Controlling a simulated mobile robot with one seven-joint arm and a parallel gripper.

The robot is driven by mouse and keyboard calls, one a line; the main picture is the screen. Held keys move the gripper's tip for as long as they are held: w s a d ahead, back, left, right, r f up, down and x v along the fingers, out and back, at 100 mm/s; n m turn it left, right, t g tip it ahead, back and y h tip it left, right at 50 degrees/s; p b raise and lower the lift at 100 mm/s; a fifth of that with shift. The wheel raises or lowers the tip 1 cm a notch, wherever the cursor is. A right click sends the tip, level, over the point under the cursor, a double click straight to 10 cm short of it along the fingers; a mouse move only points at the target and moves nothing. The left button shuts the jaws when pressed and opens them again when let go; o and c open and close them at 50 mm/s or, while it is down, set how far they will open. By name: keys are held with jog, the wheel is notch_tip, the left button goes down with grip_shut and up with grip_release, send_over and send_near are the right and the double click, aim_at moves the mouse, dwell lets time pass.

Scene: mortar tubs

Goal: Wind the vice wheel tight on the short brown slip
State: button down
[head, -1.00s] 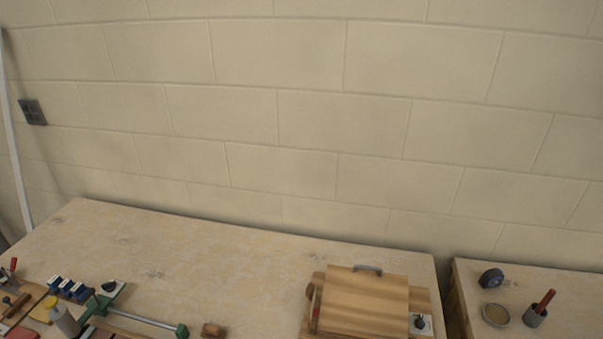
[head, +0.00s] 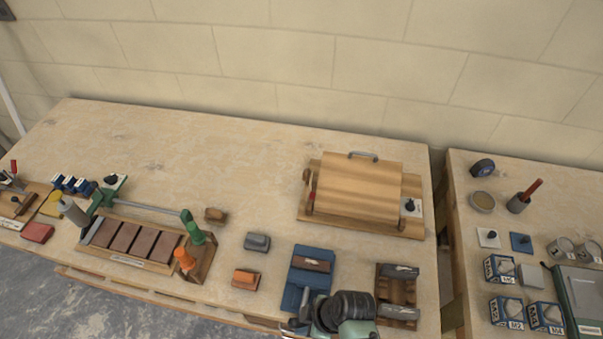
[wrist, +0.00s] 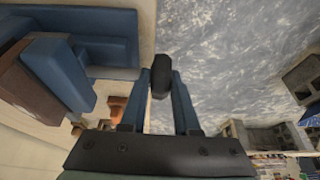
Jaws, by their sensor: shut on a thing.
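The blue vice (head: 300,283) stands near the bench's front edge. The short brown slip (head: 312,264) sits in it. In the wrist view, the slip (wrist: 28,82) lies against a blue jaw (wrist: 58,68) of the vice. My gripper (wrist: 162,88) has its two fingers closed on a dark rounded knob (wrist: 162,70), which looks like the handle of the vice wheel. The rest of the wheel is not clearly visible. In the head view, my dark wrist covers the front of the vice, and the fingertips are hard to make out.
A wooden rack with dark slips (head: 398,290) stands close right of my wrist. Grey (head: 257,242) and orange (head: 245,279) blocks lie to the left. A long clamp with brown pieces (head: 140,240) is farther left.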

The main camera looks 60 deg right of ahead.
jog(key=t+b, duration=0.1)
jog(key=b, duration=0.1)
jog(key=f+t+y+b, duration=0.1)
jog(key=b, duration=0.1)
jog(key=shift+s+d+f+t, duration=0.1)
jog(key=shift+s+d+t, duration=0.05)
jog(key=shift+s+t, duration=0.15)
jog(key=t+b, duration=0.1)
jog(key=b, duration=0.1)
jog(key=t+y+b, duration=0.1)
jog(key=b, duration=0.1)
jog(key=shift+s+f+b, duration=0.15)
jog(key=shift+f+b, duration=0.15)
jog(key=shift+b, duration=0.1)
jog(key=t+y+b, duration=0.1)
jog(key=t+b, duration=0.2)
jog(key=b, duration=0.2)
jog(key=shift+s, duration=0.15)
jog(key=shift+r+t+y+b, duration=0.1)
jog(key=shift+t+y+b, duration=0.4)
jog(key=shift+b, duration=0.7)
jog(key=c, duration=0.7)
grip_release()
jog(key=shift+r, duration=0.1)
jog(key=shift+o, duration=0.2)
